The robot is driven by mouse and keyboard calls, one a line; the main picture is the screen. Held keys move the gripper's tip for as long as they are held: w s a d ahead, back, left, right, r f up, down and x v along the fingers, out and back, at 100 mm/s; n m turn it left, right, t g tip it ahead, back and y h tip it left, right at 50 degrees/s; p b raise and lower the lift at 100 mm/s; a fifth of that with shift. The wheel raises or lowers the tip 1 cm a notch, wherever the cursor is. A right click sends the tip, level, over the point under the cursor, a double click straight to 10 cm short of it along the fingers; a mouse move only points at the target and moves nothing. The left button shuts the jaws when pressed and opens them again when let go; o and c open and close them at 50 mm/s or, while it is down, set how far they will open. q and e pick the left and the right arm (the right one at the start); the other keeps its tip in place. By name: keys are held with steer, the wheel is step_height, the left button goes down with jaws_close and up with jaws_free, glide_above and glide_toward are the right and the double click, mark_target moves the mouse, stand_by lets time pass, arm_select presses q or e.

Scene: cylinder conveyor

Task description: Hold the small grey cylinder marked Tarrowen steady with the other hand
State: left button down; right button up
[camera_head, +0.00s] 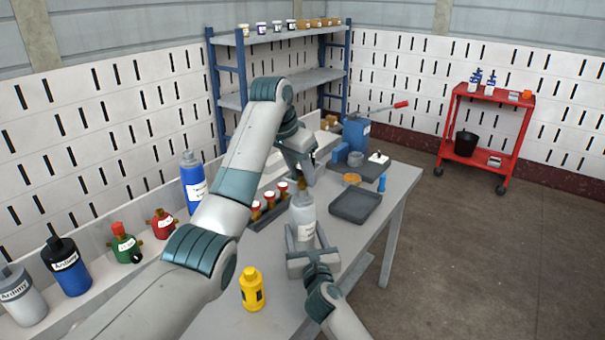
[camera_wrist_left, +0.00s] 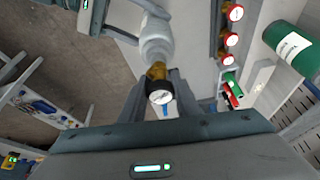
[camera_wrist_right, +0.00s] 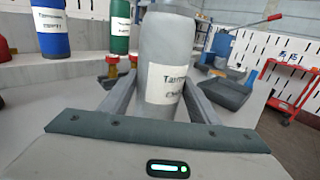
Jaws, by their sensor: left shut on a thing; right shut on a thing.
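The small grey cylinder (camera_head: 303,218) stands upright near the middle of the table; it also shows in the left wrist view (camera_wrist_left: 156,42). Its white label in the right wrist view (camera_wrist_right: 166,84) begins "Tarro", the rest unclear. My right gripper (camera_head: 304,240) is shut around its body, low and from the front. My left gripper (camera_head: 301,178) is above the cylinder's top, shut on a brass fitting with a round black-rimmed gauge (camera_wrist_left: 160,96). The fitting lines up with the cylinder's neck; whether it is seated there I cannot tell.
A dark rack (camera_head: 255,222) with several red-rimmed gauges stands left of the cylinder. A dark tray (camera_head: 355,206) lies to its right, and a yellow bottle (camera_head: 252,289) stands in front. Other cylinders line the left ledge. A blue lever device (camera_head: 356,134) stands at the back.

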arm_select(q)
steer(key=c, duration=1.9)
jaws_free()
steer(key=shift+c, duration=0.2)
jaws_close()
steer(key=shift+r, duration=1.4)
steer(key=shift+r, duration=1.1)
steer(key=shift+r, duration=0.15)
steer(key=shift+r, duration=1.1)
